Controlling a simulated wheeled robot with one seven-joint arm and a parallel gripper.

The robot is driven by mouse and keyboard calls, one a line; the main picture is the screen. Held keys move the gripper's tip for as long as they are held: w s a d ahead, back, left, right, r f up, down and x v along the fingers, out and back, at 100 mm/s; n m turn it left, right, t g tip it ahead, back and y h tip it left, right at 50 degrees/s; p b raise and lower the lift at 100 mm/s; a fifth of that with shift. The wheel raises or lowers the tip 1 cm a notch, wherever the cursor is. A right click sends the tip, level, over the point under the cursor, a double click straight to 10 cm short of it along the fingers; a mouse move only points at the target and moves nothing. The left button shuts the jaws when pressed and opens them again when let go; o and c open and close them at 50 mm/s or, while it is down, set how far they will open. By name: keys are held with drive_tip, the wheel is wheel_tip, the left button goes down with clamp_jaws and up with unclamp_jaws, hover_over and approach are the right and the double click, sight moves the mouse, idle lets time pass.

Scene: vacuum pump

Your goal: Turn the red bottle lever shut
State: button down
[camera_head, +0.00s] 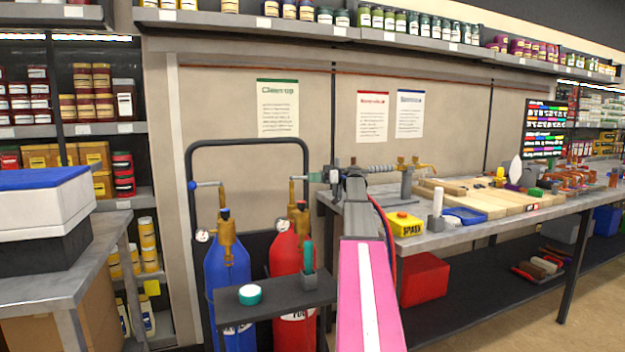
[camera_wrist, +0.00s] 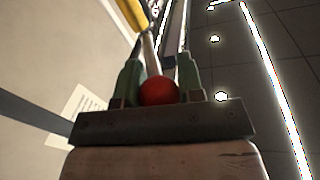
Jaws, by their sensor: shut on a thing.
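The red bottle (camera_head: 284,262) stands upright in a dark cart, with a brass valve (camera_head: 302,215) on top. My gripper (camera_head: 334,174) is beside the top of this valve, at its right, small and partly covered by my arm. In the wrist view, my gripper's green fingers (camera_wrist: 158,85) are shut on the lever's red round knob (camera_wrist: 158,91). A pale lever rod (camera_wrist: 151,52) runs from the knob to a yellow brass part (camera_wrist: 133,14) at the top. The lever's exact angle is hard to tell.
A blue bottle (camera_head: 227,280) with its own lever (camera_head: 207,184) stands left of the red one. The cart's black handle frame (camera_head: 247,143) rises behind both. A dark shelf (camera_head: 275,301) holds a teal roll (camera_head: 250,294). A workbench (camera_head: 480,228) with tools is at the right.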

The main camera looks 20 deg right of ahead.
drive_tip(key=c, duration=0.8)
unclamp_jaws()
drive_tip(key=shift+o, duration=0.2)
drive_tip(key=s+d, duration=0.2)
drive_tip(key=d, duration=0.8)
drive_tip(key=shift+d, duration=0.3)
drive_tip(key=shift+s, duration=0.1)
